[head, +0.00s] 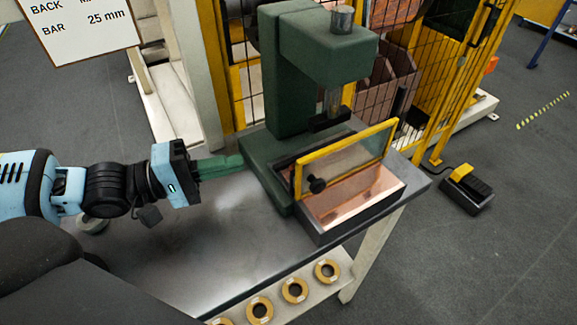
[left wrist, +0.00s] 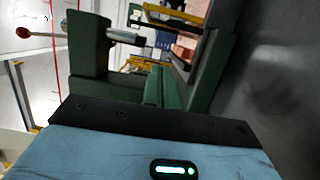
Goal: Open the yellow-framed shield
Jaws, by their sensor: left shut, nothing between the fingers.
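The yellow-framed shield (head: 345,157) is a clear pane in a yellow frame with a black knob (head: 317,185) at its lower left. It stands roughly upright at a dark-edged box with copper-coloured surfaces (head: 355,200), on the right end of the table. Part of its yellow frame shows in the left wrist view (left wrist: 180,18). My left gripper (head: 241,161) has green fingers, shut and empty, over the table beside the left edge of the green press base. It is well left of the shield and apart from the knob. My right gripper is not in view.
The green press (head: 290,70) rises behind the shield, its ram close to the frame. A yellow-posted mesh fence (head: 445,90) stands behind. The grey tabletop (head: 205,235) in front is clear. Several rings (head: 295,290) sit on a lower shelf. A pedal (head: 467,190) lies on the floor.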

